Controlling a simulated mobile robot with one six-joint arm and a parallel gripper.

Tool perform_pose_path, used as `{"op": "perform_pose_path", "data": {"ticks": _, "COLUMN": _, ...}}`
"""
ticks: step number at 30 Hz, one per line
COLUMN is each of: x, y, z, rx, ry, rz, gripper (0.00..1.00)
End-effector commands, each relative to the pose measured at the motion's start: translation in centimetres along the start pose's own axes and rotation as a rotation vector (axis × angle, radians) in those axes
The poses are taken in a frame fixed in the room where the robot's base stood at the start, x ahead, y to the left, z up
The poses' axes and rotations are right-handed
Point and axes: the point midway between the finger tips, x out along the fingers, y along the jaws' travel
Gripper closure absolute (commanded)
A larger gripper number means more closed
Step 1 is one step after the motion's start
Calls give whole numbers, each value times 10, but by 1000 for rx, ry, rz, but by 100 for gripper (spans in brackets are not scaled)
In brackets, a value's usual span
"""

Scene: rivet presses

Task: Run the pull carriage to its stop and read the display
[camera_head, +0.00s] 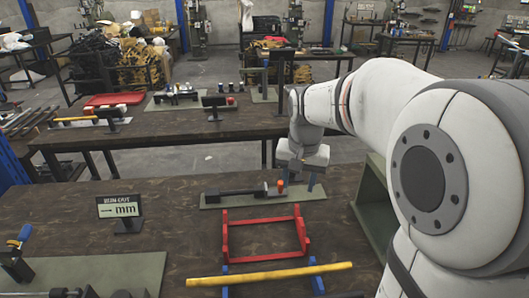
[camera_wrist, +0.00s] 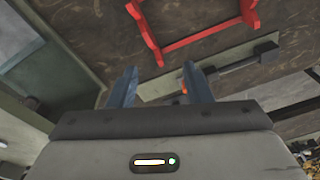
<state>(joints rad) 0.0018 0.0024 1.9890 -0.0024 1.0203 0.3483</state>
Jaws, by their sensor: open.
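A grey-green base plate (camera_head: 225,201) lies on the near table with a dark bar (camera_head: 232,192) on it. An orange-red knob (camera_head: 281,183) stands at the right end of the bar. My gripper (camera_head: 296,184) points down over the plate's right end, open. The knob shows by the left finger in the head view; in the wrist view, the knob (camera_wrist: 184,92) is partly hidden by the right finger of my gripper (camera_wrist: 159,84). I cannot tell if they touch. The display (camera_head: 120,208) reads "RUN-OUT" with dashes and "mm".
A red frame (camera_head: 224,241) stands in front of the plate, and a yellow bar (camera_head: 270,275) rests on blue supports nearer me. A green open box (camera_head: 375,205) stands at right. Another bench plate with a blue-handled clamp (camera_head: 24,236) is at left. A second table (camera_head: 170,128) stands behind.

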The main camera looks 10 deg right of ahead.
Motion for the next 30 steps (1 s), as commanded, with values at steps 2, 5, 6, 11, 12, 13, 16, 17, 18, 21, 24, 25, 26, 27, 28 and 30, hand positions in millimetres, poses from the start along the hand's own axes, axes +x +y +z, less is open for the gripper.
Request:
{"op": "perform_pose_path", "data": {"ticks": 2, "x": 10, "y": -11, "z": -29, "rx": 54, "ry": -19, "rz": 7, "gripper": 55}}
{"op": "perform_pose_path", "data": {"ticks": 5, "x": 23, "y": -23, "z": -62, "rx": 126, "ry": -38, "rz": 16, "gripper": 55}}
{"op": "perform_pose_path", "data": {"ticks": 6, "x": 30, "y": -27, "z": -74, "rx": 155, "ry": -46, "rz": 20, "gripper": 55}}
{"op": "perform_pose_path", "data": {"ticks": 11, "x": 61, "y": -45, "z": -121, "rx": 269, "ry": -76, "rz": 38, "gripper": 55}}
{"op": "perform_pose_path", "data": {"ticks": 12, "x": 69, "y": -48, "z": -131, "rx": 296, "ry": -82, "rz": 42, "gripper": 55}}
{"op": "perform_pose_path", "data": {"ticks": 13, "x": 75, "y": -51, "z": -138, "rx": 314, "ry": -86, "rz": 45, "gripper": 55}}
{"op": "perform_pose_path", "data": {"ticks": 16, "x": 93, "y": -58, "z": -156, "rx": 367, "ry": -98, "rz": 55, "gripper": 55}}
{"op": "perform_pose_path", "data": {"ticks": 17, "x": 98, "y": -60, "z": -161, "rx": 381, "ry": -101, "rz": 58, "gripper": 55}}
{"op": "perform_pose_path", "data": {"ticks": 18, "x": 103, "y": -62, "z": -166, "rx": 396, "ry": -104, "rz": 61, "gripper": 55}}
{"op": "perform_pose_path", "data": {"ticks": 21, "x": 113, "y": -65, "z": -174, "rx": 423, "ry": -109, "rz": 66, "gripper": 55}}
{"op": "perform_pose_path", "data": {"ticks": 24, "x": 119, "y": -66, "z": -177, "rx": 437, "ry": -113, "rz": 69, "gripper": 55}}
{"op": "perform_pose_path", "data": {"ticks": 25, "x": 122, "y": -67, "z": -178, "rx": 439, "ry": -113, "rz": 70, "gripper": 55}}
{"op": "perform_pose_path", "data": {"ticks": 26, "x": 124, "y": -67, "z": -178, "rx": 440, "ry": -113, "rz": 70, "gripper": 55}}
{"op": "perform_pose_path", "data": {"ticks": 27, "x": 128, "y": -67, "z": -177, "rx": 441, "ry": -113, "rz": 70, "gripper": 55}}
{"op": "perform_pose_path", "data": {"ticks": 28, "x": 132, "y": -66, "z": -177, "rx": 441, "ry": -114, "rz": 70, "gripper": 55}}
{"op": "perform_pose_path", "data": {"ticks": 30, "x": 143, "y": -66, "z": -175, "rx": 440, "ry": -115, "rz": 71, "gripper": 55}}
